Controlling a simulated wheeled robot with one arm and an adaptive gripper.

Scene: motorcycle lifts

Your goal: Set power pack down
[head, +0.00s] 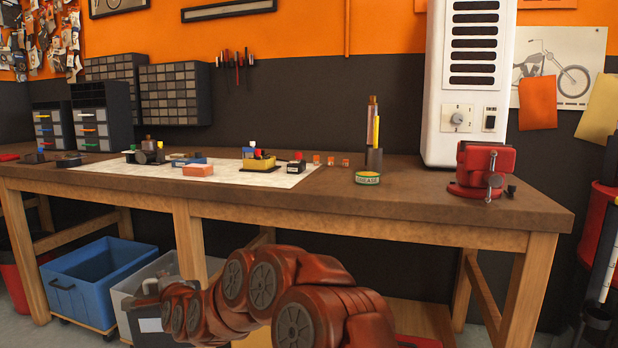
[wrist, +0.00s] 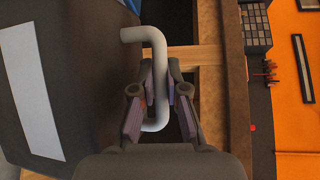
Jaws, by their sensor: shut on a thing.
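The power pack is a dark grey box with a pale label panel, and it fills the left of the wrist view (wrist: 75,80). In the head view, what looks like its labelled side (head: 150,325) shows low at the left, partly cut off by the bottom edge. A pale bent tube handle (wrist: 157,60) runs between the fingers. My gripper (wrist: 160,100) is shut on this handle. In the head view, my gripper (head: 148,290) is small and partly hidden by my red arm, below the bench top. The underside of the pack is hidden.
A wooden workbench (head: 420,200) spans the view, with small parts on a pale mat (head: 235,176), a grease tin (head: 367,178) and a red vise (head: 482,170). A blue bin (head: 95,280) and a grey bin (head: 165,268) stand under it. The bench top between tin and vise is clear.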

